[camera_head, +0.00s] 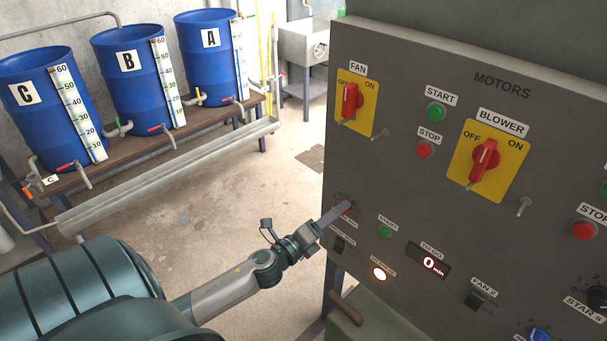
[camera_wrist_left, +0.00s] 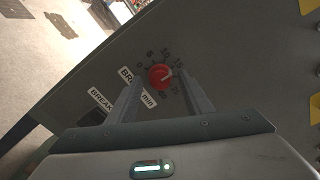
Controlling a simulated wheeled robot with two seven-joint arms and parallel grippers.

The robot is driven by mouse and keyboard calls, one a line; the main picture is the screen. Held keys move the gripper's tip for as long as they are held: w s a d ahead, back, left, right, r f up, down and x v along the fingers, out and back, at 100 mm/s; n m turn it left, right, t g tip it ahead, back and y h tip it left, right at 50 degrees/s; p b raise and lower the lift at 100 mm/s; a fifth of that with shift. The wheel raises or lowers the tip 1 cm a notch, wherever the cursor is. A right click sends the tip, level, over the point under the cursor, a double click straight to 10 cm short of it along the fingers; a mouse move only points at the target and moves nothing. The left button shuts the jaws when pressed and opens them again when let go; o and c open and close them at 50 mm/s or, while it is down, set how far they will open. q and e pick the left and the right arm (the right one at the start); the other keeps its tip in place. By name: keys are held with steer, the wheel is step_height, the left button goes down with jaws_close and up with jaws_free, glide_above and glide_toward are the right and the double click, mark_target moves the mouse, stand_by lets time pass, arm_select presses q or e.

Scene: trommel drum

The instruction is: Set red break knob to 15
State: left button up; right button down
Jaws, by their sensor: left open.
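The red break knob (camera_wrist_left: 160,75) sits on the grey panel with a printed number scale around its upper side, 0 at left through 5 and 10 to 15 at upper right. A pale mark shows on the knob's right side; its exact reading is too small to tell. My left gripper (camera_wrist_left: 160,88) is open, its two fingers on either side of the knob with gaps visible. In the head view my left gripper (camera_head: 336,215) reaches the panel's lower left, largely hiding the knob. The BREAK label (camera_wrist_left: 135,84) is partly covered by a finger. My right gripper is not in view.
Near the knob are a green start button (camera_head: 385,232), a lit round light (camera_head: 379,273), a timer display reading 0 min (camera_head: 429,262) and a black switch (camera_head: 339,245). Yellow fan (camera_head: 345,115) and blower (camera_head: 467,175) switches are above. Blue barrels (camera_head: 129,75) stand far left.

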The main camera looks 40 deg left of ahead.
arm_select(q)
steer(key=s+a+b, duration=0.1)
steer(key=s+b, duration=0.4)
steer(key=s, duration=1.1)
steer(key=shift+s+a+b, duration=0.2)
steer(key=shift+s+b, duration=0.15)
steer(key=shift+f, duration=0.1)
steer(key=s+a+f+n+g+y, duration=0.15)
steer(key=f+n, duration=0.25)
steer(key=f, duration=0.7)
steer(key=a+f+n+g+y, duration=0.1)
steer(key=a+f+n+g, duration=0.2)
steer(key=f, duration=0.8)
steer(key=s+d+f+n+g, duration=0.1)
steer(key=s+f+n+g, duration=0.2)
steer(key=f, duration=0.7)
steer(key=s+d+f+n+g, duration=0.1)
steer(key=s+f+n, duration=0.25)
steer(key=f, duration=0.65)
steer(key=s+d+f+n+g, duration=0.4)
steer(key=s+d+f, duration=0.3)
steer(key=s+f, duration=0.4)
steer(key=s+d+f+n+g+h, duration=0.1)
steer(key=s+d+f+n+g, duration=0.3)
steer(key=s+d+f, duration=0.3)
steer(key=s+f, duration=0.5)
steer(key=s, duration=0.4)
steer(key=shift+d, duration=0.15)
